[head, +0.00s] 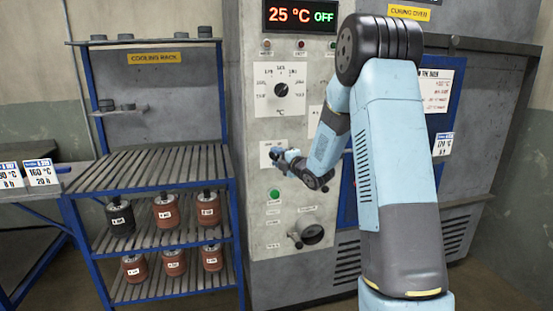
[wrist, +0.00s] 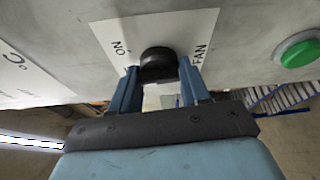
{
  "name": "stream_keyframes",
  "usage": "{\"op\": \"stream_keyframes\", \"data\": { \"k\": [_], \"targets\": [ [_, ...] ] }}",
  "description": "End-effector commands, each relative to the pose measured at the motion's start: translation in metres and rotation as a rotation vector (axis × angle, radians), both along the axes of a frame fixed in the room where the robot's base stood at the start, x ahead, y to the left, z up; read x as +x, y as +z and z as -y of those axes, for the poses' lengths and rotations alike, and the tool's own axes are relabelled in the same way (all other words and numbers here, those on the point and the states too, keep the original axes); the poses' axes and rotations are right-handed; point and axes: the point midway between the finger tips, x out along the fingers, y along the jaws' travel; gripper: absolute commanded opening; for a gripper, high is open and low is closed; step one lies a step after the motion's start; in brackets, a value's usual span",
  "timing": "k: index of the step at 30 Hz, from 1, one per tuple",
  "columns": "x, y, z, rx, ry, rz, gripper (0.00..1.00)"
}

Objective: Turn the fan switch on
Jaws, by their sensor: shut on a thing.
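The fan switch is a black round knob (wrist: 158,64) on a white plate (wrist: 110,30) marked "FAN" and "ON" in the wrist view. My gripper (wrist: 160,88) is at the knob, with one blue finger on each side, shut on it. In the head view my gripper (head: 277,155) reaches the white fan plate (head: 266,148) on the grey oven panel, and my wrist hides most of the knob. The display (head: 300,16) reads 25 °C and OFF.
A temperature dial (head: 281,90) sits above the fan plate. A green button (head: 274,194) and a round port with a handle (head: 311,233) sit below it. A blue cooling rack (head: 160,165) with several labelled parts stands to the left, close to the panel.

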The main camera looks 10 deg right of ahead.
Motion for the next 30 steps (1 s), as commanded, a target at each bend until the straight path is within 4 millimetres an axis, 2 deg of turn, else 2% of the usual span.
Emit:
{"op": "stream_keyframes", "data": {
  "k": [1,15,30],
  "targets": [
    [-0.0012,-0.0055,0.0024,0.042,-0.004,-0.010,0.15],
    [-0.0014,-0.0089,0.0022,0.444,-0.006,-0.012,0.15],
    [-0.0016,-0.0107,0.0015,0.627,-0.008,-0.014,0.15]
  ]
}}
